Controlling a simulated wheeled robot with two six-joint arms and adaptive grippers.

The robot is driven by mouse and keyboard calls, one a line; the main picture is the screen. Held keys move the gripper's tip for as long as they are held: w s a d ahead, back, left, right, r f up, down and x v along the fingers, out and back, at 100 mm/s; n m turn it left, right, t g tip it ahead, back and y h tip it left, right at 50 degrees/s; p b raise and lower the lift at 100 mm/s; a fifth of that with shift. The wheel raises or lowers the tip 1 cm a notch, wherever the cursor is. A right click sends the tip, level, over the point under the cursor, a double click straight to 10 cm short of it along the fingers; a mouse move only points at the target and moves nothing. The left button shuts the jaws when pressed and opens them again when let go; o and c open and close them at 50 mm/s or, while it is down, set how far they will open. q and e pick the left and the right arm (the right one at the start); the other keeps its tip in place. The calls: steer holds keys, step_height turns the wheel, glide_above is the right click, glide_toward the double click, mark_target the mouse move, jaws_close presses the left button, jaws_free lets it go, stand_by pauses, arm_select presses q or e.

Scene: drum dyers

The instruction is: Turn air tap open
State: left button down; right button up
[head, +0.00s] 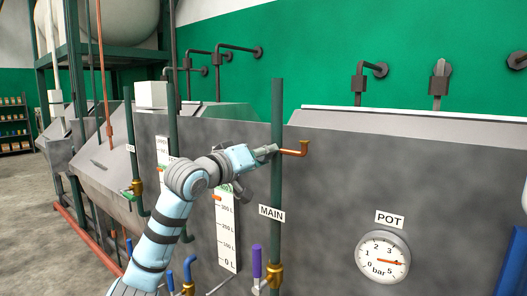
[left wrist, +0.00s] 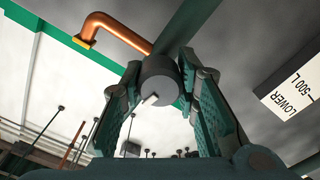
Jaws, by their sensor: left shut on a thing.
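The air tap looks like a dark grey round knob (left wrist: 160,80) with a white mark on its face, on the green upright pipe (head: 277,110) with a copper outlet (head: 293,150). No label naming it is readable. In the left wrist view the copper outlet (left wrist: 118,28) bends away behind the knob. My left gripper (head: 268,151) reaches the pipe at the outlet's height and is shut on the knob, with one finger pad on each side (left wrist: 162,98). In the head view the gripper mostly hides the knob. My right gripper is not in view.
A "POT" gauge (head: 382,257) is on the grey vat wall (head: 340,180) at right. A white level scale (head: 228,240) stands behind my arm.

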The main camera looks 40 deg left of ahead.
arm_select(q)
steer(key=c, duration=2.4)
jaws_free()
steer(key=m+p, duration=0.3)
steer(key=m, duration=0.2)
steer(key=shift+p, duration=0.35)
steer(key=shift+f+m+p, duration=0.1)
steer(key=shift+m+p, duration=0.3)
steer(key=shift+m, duration=0.9)
steer(key=c, duration=1.2)
jaws_free()
steer(key=shift+s, duration=0.1)
step_height(320, 180, up, 10)
steer(key=shift+d+r, duration=0.1)
